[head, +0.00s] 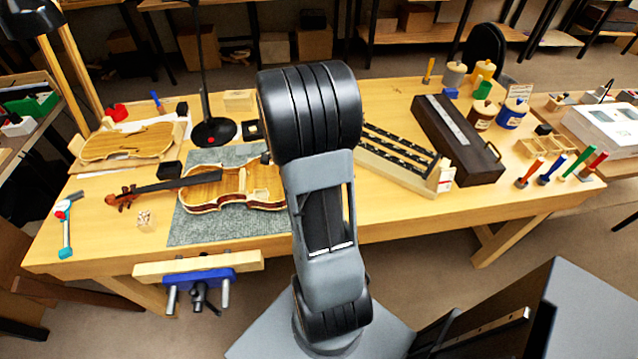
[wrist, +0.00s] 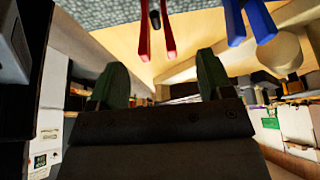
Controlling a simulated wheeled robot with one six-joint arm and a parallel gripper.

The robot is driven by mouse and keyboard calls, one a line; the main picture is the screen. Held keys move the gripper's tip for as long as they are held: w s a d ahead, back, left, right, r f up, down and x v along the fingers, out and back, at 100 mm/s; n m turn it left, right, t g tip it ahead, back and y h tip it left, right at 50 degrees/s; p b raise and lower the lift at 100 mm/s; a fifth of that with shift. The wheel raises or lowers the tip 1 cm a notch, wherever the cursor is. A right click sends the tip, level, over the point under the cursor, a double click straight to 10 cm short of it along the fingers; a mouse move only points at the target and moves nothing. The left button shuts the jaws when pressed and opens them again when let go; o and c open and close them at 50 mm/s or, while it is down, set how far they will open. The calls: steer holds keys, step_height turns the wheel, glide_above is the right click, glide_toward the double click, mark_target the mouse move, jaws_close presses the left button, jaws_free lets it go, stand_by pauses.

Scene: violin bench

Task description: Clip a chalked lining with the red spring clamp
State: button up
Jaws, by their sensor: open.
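My gripper (wrist: 160,75) is open in the wrist view, with its two dark green fingers apart and nothing between them. A red two-pronged object (wrist: 157,35), probably the red spring clamp, shows beyond the fingertips and apart from them. A blue two-pronged one (wrist: 248,18) is to its right. In the head view my own arm covers the gripper and the bench behind it. The violin body (head: 232,200) lies with its inside open on a grey mat (head: 205,232), with linings along its rim. I cannot make out a chalk mark.
A dark lamp (head: 213,131) stands behind the violin. A violin plate (head: 128,142) lies at left. A slotted rack (head: 395,160) and dark case (head: 457,140) lie right of my arm. Several jars (head: 482,112) and upright coloured handles (head: 551,170) are further right. A blue vise (head: 200,279) is at the front.

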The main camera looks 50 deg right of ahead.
steer(key=shift+p+x, duration=0.45)
steer(key=shift+x, duration=2.4)
steer(key=shift+s, duration=0.15)
steer(key=shift+c, duration=0.4)
steer(key=c, duration=0.9)
